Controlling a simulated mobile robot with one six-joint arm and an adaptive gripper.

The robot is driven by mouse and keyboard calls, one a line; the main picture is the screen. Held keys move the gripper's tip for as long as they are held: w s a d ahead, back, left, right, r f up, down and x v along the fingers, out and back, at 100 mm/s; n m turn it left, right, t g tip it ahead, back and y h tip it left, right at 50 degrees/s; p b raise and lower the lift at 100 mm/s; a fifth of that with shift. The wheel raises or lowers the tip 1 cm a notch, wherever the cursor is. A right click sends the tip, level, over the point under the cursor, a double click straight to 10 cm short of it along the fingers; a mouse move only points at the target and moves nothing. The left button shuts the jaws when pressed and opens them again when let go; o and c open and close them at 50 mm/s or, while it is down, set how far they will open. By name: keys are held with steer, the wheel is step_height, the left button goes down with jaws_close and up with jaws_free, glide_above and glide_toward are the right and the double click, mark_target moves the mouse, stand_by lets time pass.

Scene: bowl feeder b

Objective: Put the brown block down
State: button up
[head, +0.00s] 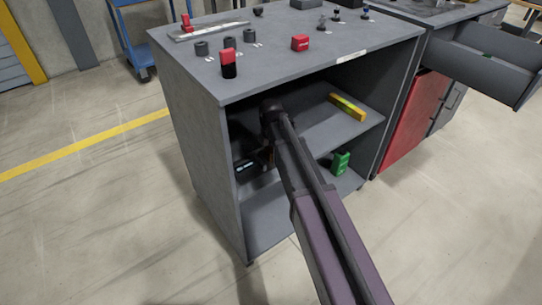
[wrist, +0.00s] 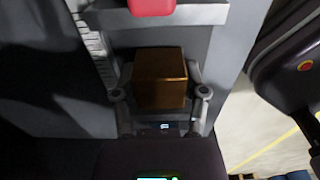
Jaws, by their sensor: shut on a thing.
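The brown block (wrist: 160,82) sits between the two fingers of my gripper (wrist: 160,72) in the wrist view, and they are shut on it. In the head view my gripper (head: 250,163) is inside the open grey cabinet, at the left of its middle shelf (head: 318,130). My arm hides much of that spot, and only a small brown patch shows beside the gripper. I cannot tell whether the block touches the shelf.
A green object (head: 340,162) stands on the lower level. The cabinet top (head: 265,75) holds red, black and grey parts. An open drawer (head: 485,63) juts out at the right.

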mark_target(271, 150)
steer(key=shift+f, duration=0.15)
steer(key=o, duration=1.3)
steer(key=shift+c, duration=0.2)
steer(key=shift+r, duration=0.2)
step_height(271, 150, up, 12)
steer(key=p, duration=1.2)
steer(key=shift+s, duration=0.1)
